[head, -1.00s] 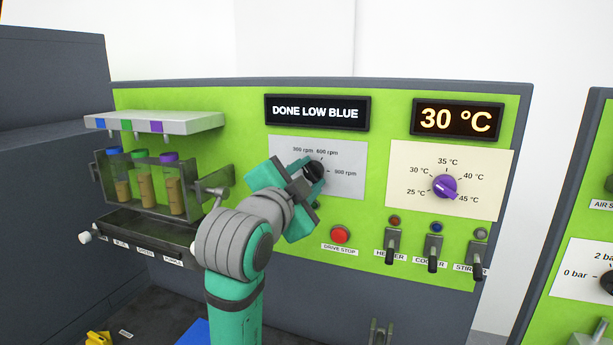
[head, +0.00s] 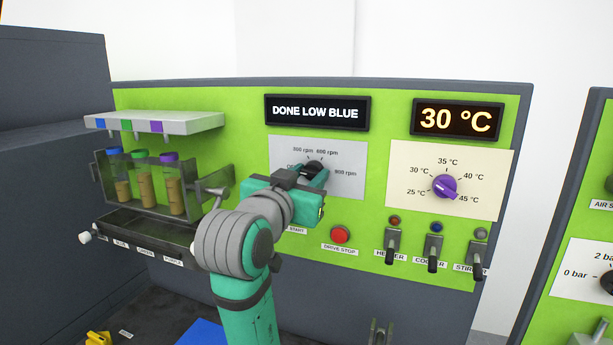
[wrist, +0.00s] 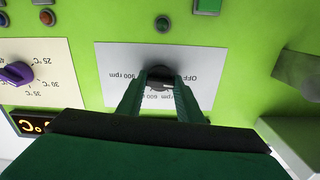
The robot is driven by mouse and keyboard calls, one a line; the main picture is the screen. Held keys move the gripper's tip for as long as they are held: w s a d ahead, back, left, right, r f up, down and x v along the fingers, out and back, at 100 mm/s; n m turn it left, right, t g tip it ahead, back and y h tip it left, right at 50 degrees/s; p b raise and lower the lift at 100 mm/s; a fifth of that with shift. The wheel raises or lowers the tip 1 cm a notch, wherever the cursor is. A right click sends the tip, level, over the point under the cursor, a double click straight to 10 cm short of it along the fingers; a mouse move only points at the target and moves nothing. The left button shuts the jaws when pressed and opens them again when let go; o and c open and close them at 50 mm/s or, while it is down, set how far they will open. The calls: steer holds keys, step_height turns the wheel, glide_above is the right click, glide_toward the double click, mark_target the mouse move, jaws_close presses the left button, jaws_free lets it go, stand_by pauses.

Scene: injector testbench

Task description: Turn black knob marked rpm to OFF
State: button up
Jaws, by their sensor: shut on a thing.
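The black rpm knob (head: 314,166) sits on a light grey dial plate below the "DONE LOW BLUE" display. Labels for 300, 600 and 900 rpm show around it, and OFF is partly covered at its left. My gripper (head: 311,176) is at the knob from the front and hides part of it. In the wrist view, which is upside down, the two green fingers of my gripper (wrist: 160,82) are shut on the knob (wrist: 160,75), one on each side. A small light mark shows on the knob, but I cannot tell which label it points to.
A red drive stop button (head: 340,235) is below right of the knob. A purple temperature knob (head: 444,187) and several switches are farther right. A rack of vials (head: 145,188) stands out from the panel at the left, beside my arm.

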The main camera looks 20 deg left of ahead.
steer(key=shift+r+n, duration=0.15)
steer(key=shift+n, duration=0.35)
steer(key=o, duration=1)
steer(key=shift+s, duration=0.1)
steer(key=s, duration=1)
steer(key=shift+s+a, duration=0.1)
steer(key=shift+s, duration=0.15)
steer(key=shift+a, duration=0.1)
steer(key=shift+s, duration=0.1)
